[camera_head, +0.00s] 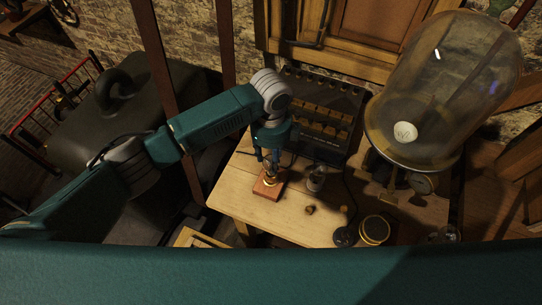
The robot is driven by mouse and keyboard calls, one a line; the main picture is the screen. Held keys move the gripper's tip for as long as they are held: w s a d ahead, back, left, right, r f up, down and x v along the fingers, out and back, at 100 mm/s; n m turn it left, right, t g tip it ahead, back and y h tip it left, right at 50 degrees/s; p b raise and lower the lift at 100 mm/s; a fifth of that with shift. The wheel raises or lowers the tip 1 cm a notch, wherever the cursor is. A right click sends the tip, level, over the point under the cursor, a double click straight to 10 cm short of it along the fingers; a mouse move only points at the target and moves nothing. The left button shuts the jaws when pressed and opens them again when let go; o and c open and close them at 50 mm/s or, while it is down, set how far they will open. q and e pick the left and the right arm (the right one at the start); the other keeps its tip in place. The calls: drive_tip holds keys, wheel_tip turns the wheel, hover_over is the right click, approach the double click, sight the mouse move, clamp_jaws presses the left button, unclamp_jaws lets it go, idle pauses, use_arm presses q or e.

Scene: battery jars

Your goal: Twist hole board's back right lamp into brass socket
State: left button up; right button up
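My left gripper (268,160) points straight down over a small reddish wooden block (266,190) near the left side of the table. A small brass socket (269,181) stands on the block, right under the fingertips. The fingers and the shade hide most of what is between them. I cannot make out whether a lamp is there or whether the fingers touch it. A dark board (328,128) with rows of brass-coloured pieces stands at the back of the table. I cannot tell single lamps or holes on it. My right gripper is not in view.
A small glass jar (316,179) stands close right of the block. Small brass pieces (310,210) lie on the table. A brass-rimmed jar (374,230) is at front right. A large glass dome (446,85) rises at right. Bare tabletop (240,196) shows at left.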

use_arm(q)
drive_tip(key=m, duration=0.3)
drive_tip(key=shift+m, duration=0.3)
drive_tip(key=m, duration=0.2)
drive_tip(key=shift+m+b, duration=0.3)
drive_tip(key=shift+m, duration=0.1)
drive_tip(key=shift+f+m+b, duration=0.1)
drive_tip(key=shift+m+b, duration=0.2)
drive_tip(key=shift+m, duration=0.9)
drive_tip(key=m, duration=0.2)
drive_tip(key=shift+m+b, duration=0.3)
drive_tip(key=shift+m, duration=0.7)
